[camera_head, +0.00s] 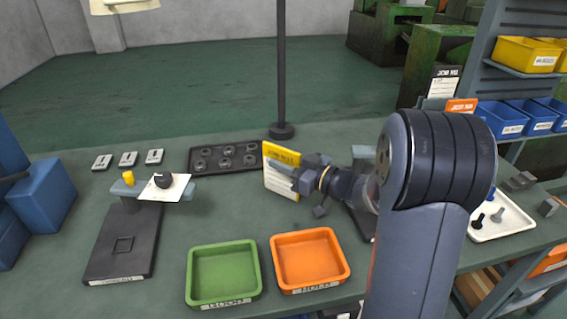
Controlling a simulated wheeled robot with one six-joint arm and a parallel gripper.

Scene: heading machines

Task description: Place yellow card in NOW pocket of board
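The yellow card (275,182) has a yellow header and a pale printed lower part. It stands upright and slightly tilted above the table, left of my gripper (283,170). One finger lies across the card's face and my gripper appears shut on its right edge; the far finger is hidden behind the card. At the right, behind my arm, a card with a black header (445,84) and an orange card (461,105) stand upright. They seem to be in the board, which is mostly hidden by my arm. I cannot make out the NOW pocket.
A green tray (190,278) and an orange tray (343,270) lie at the front. A dark tray of round parts (225,169) and a post (282,132) stand behind. A fixture with a white plate (180,188) is left. A white tray (500,228) with bolts is right.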

